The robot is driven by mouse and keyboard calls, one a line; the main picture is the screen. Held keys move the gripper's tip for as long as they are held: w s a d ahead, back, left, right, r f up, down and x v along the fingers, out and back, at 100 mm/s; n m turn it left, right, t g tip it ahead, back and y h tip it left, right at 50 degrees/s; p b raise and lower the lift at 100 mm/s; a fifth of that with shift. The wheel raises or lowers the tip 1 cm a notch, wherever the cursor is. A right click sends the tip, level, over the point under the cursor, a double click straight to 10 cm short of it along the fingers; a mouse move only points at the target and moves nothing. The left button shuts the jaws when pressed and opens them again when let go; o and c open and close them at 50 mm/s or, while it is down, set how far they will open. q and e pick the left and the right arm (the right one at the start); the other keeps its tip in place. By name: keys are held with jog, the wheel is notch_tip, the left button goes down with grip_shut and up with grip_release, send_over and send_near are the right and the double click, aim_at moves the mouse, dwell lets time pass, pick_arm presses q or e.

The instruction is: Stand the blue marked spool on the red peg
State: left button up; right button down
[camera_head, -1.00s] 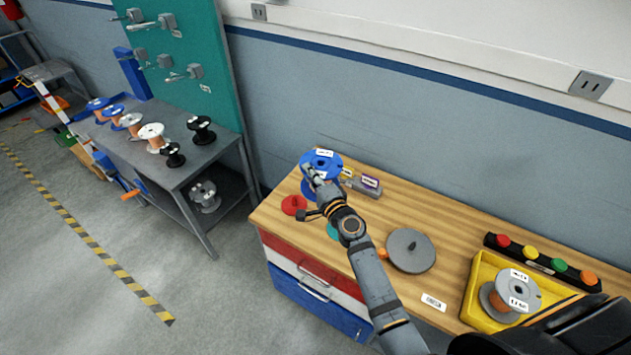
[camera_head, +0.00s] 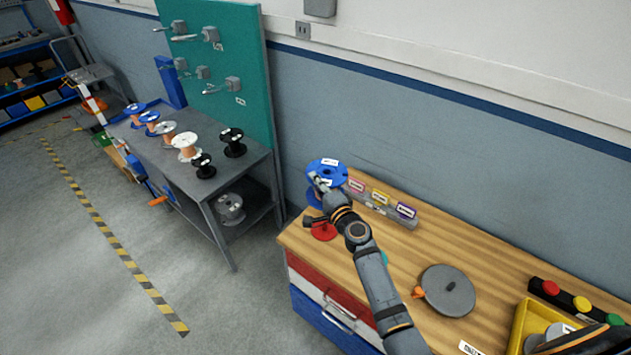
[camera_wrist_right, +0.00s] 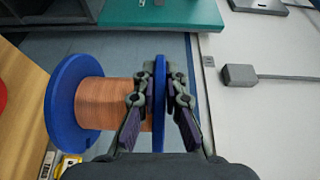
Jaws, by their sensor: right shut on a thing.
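The blue spool (camera_head: 328,170) has blue flanges, white labels and copper-coloured wire. My right gripper (camera_head: 318,184) is shut on the rim of one of its flanges and holds it near the bench's back left corner. In the right wrist view the spool (camera_wrist_right: 100,103) lies left of the gripper (camera_wrist_right: 161,92), with one flange between the fingers. The red peg (camera_head: 322,231) on its round red base stands on the wooden bench, just below the spool in the head view. I cannot tell the exact height of the spool above the bench. My left gripper is not in view.
A clear strip with pink, yellow and purple labels (camera_head: 381,198) lies behind the arm. A grey disc with a peg (camera_head: 447,291) and a yellow tray (camera_head: 518,325) stand to the right. Several spools stand on the grey table (camera_head: 225,174) at left.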

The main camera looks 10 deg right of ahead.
jog(key=b, duration=0.4)
send_over(316, 205)
jog(key=w, duration=0.1)
jog(key=shift+f, duration=2.2)
jog(key=shift+d, duration=0.1)
jog(key=shift+f, duration=0.2)
jog(key=shift+b, duration=0.3)
jog(key=shift+f+b, duration=1.5)
jog(key=shift+b, duration=0.1)
jog(key=shift+f, duration=0.1)
jog(key=shift+f+b, duration=1.4)
jog(key=shift+b, duration=0.3)
jog(key=shift+f, duration=0.15)
